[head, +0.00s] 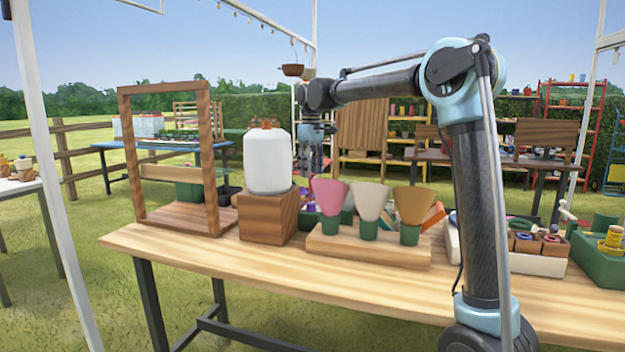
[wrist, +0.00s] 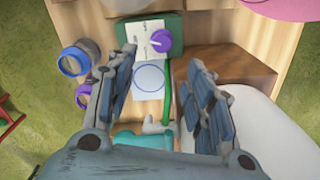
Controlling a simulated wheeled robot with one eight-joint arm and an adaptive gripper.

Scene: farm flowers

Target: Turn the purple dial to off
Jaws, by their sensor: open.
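The purple dial (wrist: 162,40) shows in the wrist view, on a white marked panel (wrist: 147,36) set on a green base. I cannot read which mark it points at. My gripper (wrist: 161,62) is open, with one finger on each side of the view. The dial lies past the fingertips, near the middle of the gap, and nothing is held. In the head view my gripper (head: 313,160) hangs down over the table behind the cones, its tips partly hidden. The dial cannot be made out clearly there.
A green hose (wrist: 168,92) runs below the dial. Jars with blue and purple rims (wrist: 75,62) stand left. A white tank (head: 268,160) on a wooden block and a wooden frame (head: 128,150) stand left of my gripper; paper cones (head: 370,200) stand in front.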

